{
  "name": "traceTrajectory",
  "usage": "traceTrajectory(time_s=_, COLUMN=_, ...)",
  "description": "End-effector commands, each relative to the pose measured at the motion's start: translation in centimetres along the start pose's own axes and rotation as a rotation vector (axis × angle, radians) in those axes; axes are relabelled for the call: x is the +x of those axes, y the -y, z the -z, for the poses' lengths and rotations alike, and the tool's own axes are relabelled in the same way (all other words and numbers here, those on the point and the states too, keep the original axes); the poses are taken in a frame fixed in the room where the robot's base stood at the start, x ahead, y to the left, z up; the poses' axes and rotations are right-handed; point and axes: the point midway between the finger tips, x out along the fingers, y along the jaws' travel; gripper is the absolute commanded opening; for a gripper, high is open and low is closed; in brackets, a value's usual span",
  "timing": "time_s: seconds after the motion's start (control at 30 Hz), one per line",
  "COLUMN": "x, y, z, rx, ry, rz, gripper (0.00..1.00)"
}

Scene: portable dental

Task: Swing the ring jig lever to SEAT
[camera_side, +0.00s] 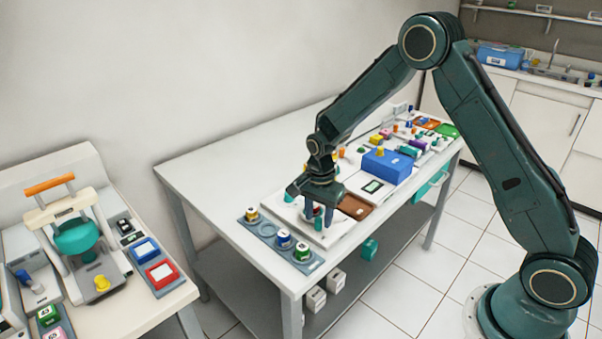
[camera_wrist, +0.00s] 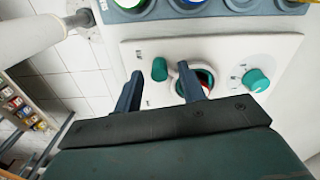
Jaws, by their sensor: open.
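The ring jig is a pale panel (camera_wrist: 222,55) on the bench, also in the side view (camera_side: 332,240). A short teal lever handle (camera_wrist: 159,69) stands on it. To its right is a round socket with a teal and red ring (camera_wrist: 206,78), partly hidden by my right finger. My gripper (camera_wrist: 160,70) is open, with one dark finger on each side of the lever handle; contact cannot be told. In the side view my gripper (camera_side: 308,211) points down over the panel and hides most of the jig. The panel's small labels are not readable.
A teal dial knob (camera_wrist: 257,80) sits right of the socket. A grey tray (camera_side: 267,229) with several coloured jars borders the panel. A brown tray (camera_side: 356,207) and a blue box (camera_side: 387,166) stand on its other side. Bare white bench top (camera_side: 225,165) lies toward the wall.

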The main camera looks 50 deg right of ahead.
Motion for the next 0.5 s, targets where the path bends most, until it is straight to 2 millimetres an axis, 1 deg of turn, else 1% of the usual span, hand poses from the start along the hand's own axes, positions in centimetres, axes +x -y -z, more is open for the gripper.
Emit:
traceTrajectory(time_s=0.17, x=-1.6, y=0.1, z=0.0, rx=0.000, ry=-0.001, rz=0.004, gripper=0.40)
traceTrajectory(time_s=0.27, x=-3.0, y=0.1, z=0.0, rx=0.000, ry=-0.001, rz=0.005, gripper=0.40)
traceTrajectory(time_s=0.5, x=-7.1, y=0.1, z=0.0, rx=0.000, ry=-0.002, rz=0.007, gripper=0.40)
